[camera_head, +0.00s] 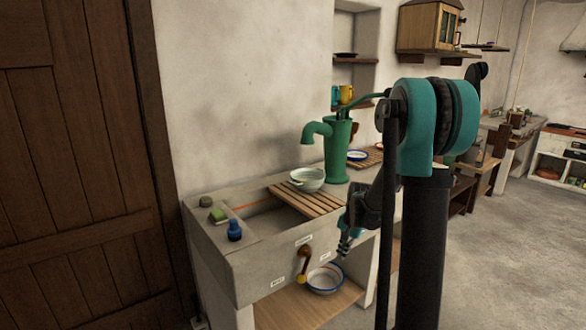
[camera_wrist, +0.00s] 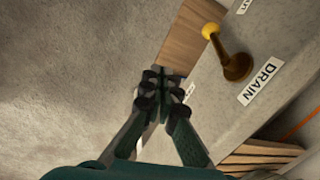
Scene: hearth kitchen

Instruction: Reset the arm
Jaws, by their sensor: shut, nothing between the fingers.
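My gripper (camera_head: 345,243) hangs from my arm in front of the stone sink (camera_head: 240,262), pointing down, near the sink's front face. In the wrist view my gripper (camera_wrist: 160,80) has its fingertips together with nothing between them. Beyond the fingertips, the wrist view shows the sink's front face with a "DRAIN" label (camera_wrist: 259,83) and a brown drain handle with a yellow knob (camera_wrist: 237,66). The same handle (camera_head: 303,265) shows in the head view, left of my gripper and apart from it.
A green hand pump (camera_head: 335,150) stands behind the sink. A pale bowl (camera_head: 307,179) sits by the wooden slats (camera_head: 318,200). A blue bottle (camera_head: 234,230) stands on the left ledge. A blue-rimmed bowl (camera_head: 325,279) is on the lower shelf (camera_head: 290,308). Open floor (camera_head: 510,260) lies right.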

